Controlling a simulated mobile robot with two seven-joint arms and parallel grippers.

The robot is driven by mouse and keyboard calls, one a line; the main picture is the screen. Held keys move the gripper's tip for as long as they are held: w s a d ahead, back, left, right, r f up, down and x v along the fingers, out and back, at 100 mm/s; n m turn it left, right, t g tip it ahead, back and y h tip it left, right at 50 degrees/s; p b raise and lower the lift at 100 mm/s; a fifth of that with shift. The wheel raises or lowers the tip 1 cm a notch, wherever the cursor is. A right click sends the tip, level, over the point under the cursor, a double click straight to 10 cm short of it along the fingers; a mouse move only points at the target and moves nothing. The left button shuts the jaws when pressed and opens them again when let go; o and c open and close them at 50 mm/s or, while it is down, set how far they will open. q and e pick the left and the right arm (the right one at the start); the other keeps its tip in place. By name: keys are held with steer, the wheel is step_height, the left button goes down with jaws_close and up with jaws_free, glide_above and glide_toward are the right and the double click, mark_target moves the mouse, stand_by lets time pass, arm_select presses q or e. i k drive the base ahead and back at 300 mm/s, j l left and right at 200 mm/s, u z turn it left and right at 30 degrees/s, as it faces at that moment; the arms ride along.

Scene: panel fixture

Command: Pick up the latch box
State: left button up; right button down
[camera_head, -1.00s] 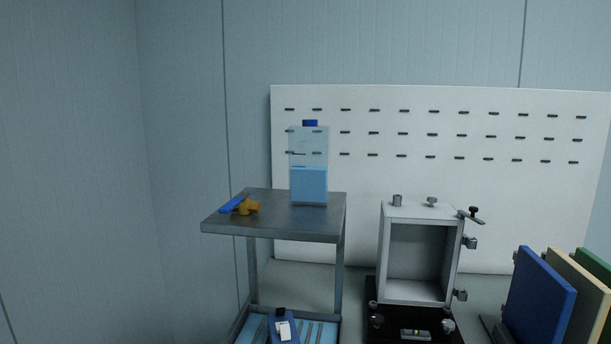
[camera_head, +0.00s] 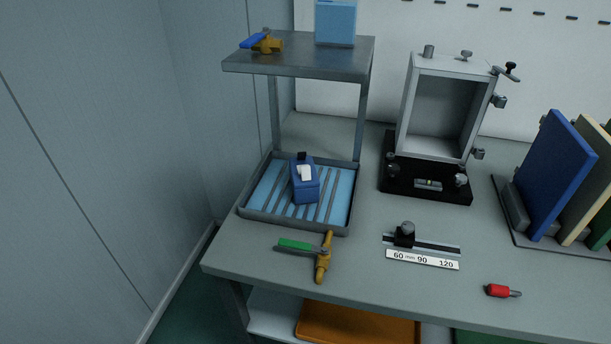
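A small blue box (camera_head: 306,186) with a black knob on top and a white piece on its upper face stands in the blue-lined tray (camera_head: 345,218) on the bench. It looks like the latch box, though no label shows that. A grey open-fronted box (camera_head: 407,104) with clamps on its right side stands on a black base (camera_head: 400,183) to the right. Neither of my grippers is in view, and nothing touches the blue box.
Upright panels (camera_head: 552,175) stand right.

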mark_target(307, 191)
steer(key=i+j+z, duration=0.2)
steer(key=j+z, duration=0.2)
steer(key=j, duration=0.15)
steer(key=i+j+z, duration=0.1)
steer(key=j+z, duration=0.25)
steer(key=j, duration=0.15)
steer(key=j+z, duration=0.4)
steer(key=j, duration=0.2)
steer(key=k+u, duration=0.15)
steer(key=k, duration=0.25)
steer(key=i+j, duration=0.35)
steer(key=i, duration=0.05)
